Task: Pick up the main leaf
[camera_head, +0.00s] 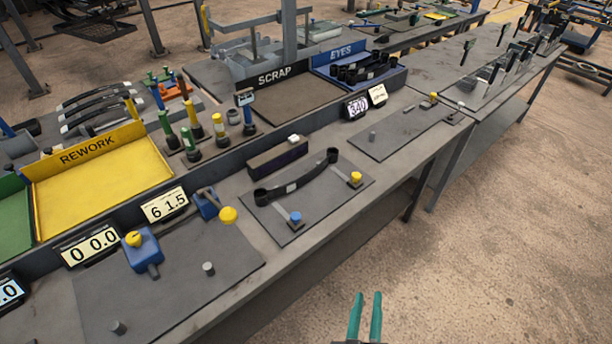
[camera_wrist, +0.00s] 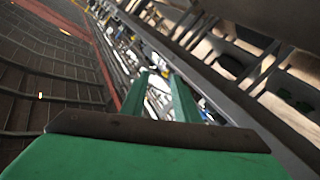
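The main leaf looks to be the long dark curved spring (camera_head: 296,178) with a black eye at each end and a small pale label. It lies on a dark plate (camera_head: 335,202) on the bench, close to a blue-topped and a yellow-topped post. My gripper (camera_head: 366,302) shows at the bottom of the head view, its two green fingers apart with nothing between them. It is in front of the bench, clear of the spring. The wrist view shows the green fingers (camera_wrist: 165,95) apart and empty, with no spring clearly seen there.
A yellow REWORK tray (camera_head: 105,178), a SCRAP tray (camera_head: 285,98) and a blue EYES bin (camera_head: 398,78) stand along the back. Several curved leaves (camera_head: 95,105) lie at the far left. Gauges with displays (camera_head: 165,205) stand on the bench. The floor at right is clear.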

